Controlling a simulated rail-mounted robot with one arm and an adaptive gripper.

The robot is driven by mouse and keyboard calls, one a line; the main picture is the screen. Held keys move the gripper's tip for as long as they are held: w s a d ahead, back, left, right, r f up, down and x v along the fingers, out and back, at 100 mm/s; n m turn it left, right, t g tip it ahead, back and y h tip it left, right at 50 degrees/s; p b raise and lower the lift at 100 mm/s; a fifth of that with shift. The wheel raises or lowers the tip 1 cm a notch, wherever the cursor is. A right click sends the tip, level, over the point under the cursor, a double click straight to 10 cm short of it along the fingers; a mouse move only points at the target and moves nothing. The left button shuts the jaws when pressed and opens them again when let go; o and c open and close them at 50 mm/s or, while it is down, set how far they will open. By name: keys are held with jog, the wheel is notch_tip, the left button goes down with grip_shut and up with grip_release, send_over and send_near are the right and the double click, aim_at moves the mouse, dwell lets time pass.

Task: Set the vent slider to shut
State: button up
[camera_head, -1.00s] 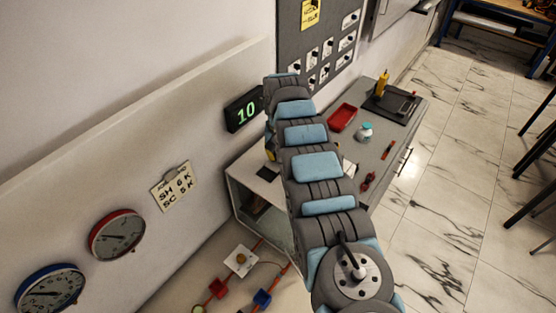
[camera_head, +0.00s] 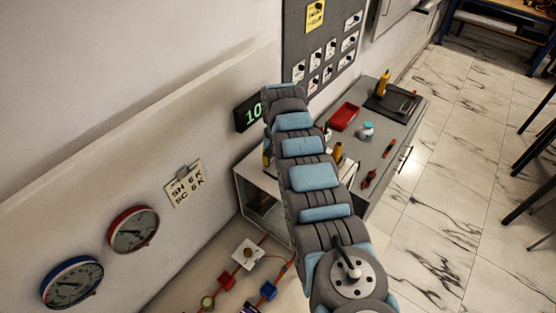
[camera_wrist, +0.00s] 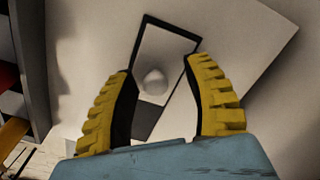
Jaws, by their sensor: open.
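In the wrist view, a pale round knob (camera_wrist: 154,82) stands on a light plate (camera_wrist: 166,50) set in a dark-edged oblong frame. This looks like the vent slider, though no label shows. My gripper (camera_wrist: 158,72) has its two yellow fingers spread wide, one on each side of the knob in the picture. Nothing is held between them. I cannot tell how far the knob is from the fingertips. In the head view, my arm covers the slider and most of the gripper.
A digital display (camera_head: 247,114) reading 10 is on the wall, partly behind my arm. Two round gauges, red-rimmed (camera_head: 133,230) and blue-rimmed (camera_head: 72,282), hang left of a note card (camera_head: 184,184). A red tray (camera_head: 344,116) and a black board (camera_head: 397,103) lie on the right bench.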

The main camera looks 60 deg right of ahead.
jog(key=shift+d, duration=0.1)
notch_tip(320, 180, up, 12)
dwell(0.8)
dwell(0.5)
